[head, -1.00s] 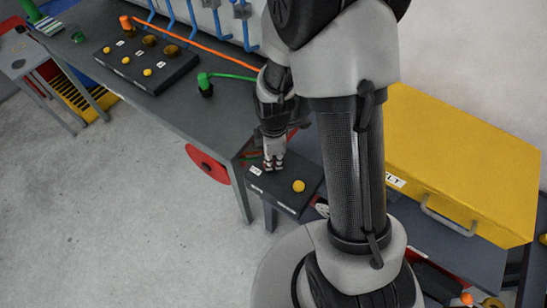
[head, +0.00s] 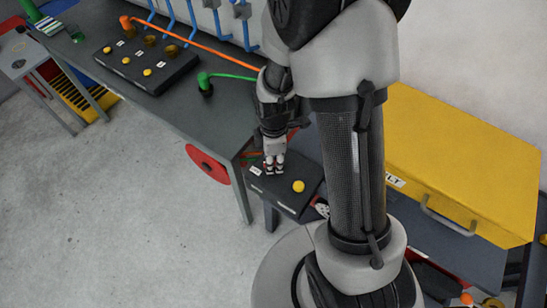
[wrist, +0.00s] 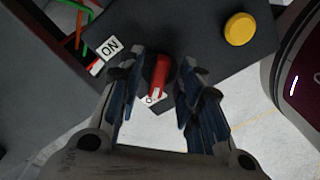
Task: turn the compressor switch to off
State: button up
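The compressor switch is a red knob (wrist: 160,74) with a pale tip, on a dark box (head: 280,196). In the wrist view an "ON" label (wrist: 108,47) lies up and left of it. A second white label (wrist: 149,100) lies at the knob's lower end and is partly covered; only an "O" shows. The knob's pale tip points down at this second label. My gripper (wrist: 159,92) is open, with one finger on each side of the knob and gaps visible. In the head view my gripper (head: 274,168) is low over the box and hides the knob.
A yellow button (head: 298,186) sits on the same box, right of my gripper. A yellow case (head: 455,165) stands to the right. On the bench behind are a longer control box (head: 147,62) and a green plug (head: 205,85). A red disc (head: 207,163) is on the bench side.

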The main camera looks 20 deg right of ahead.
jog(key=shift+r, duration=0.1)
notch_tip(320, 180, up, 12)
dwell(0.4)
dwell(0.4)
jog(key=s+r+m+t, duration=0.4)
jog(key=s+r+m, duration=1.1)
jog(key=shift+a+t, duration=0.3)
jog(key=shift+a, duration=0.15)
jog(key=shift+d+m, duration=0.15)
jog(key=shift+m, duration=0.15)
